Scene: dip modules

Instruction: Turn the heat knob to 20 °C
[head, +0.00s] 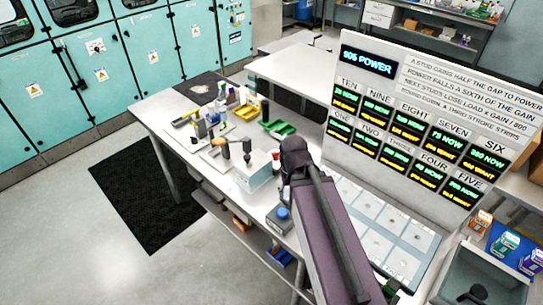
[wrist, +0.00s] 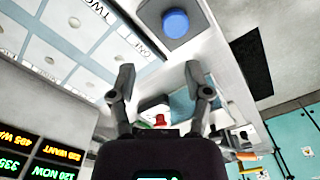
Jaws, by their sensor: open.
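I cannot make out a heat knob with a temperature scale in either view. A round blue knob or button (head: 282,213) sits on a small grey box at the front edge of the bench; it also shows at the top of the wrist view (wrist: 176,22). A pale box (head: 256,170) stands beyond it on the bench, partly behind my arm. A small red part (wrist: 160,120) shows beyond my fingers in the wrist view. My gripper (wrist: 159,73) is open, with nothing visible between its fingertips. In the head view my arm hides the gripper.
A display board (head: 415,125) with green and yellow readouts stands behind a tray of pale panels (head: 400,215). A dark mat (head: 150,190) lies on the floor.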

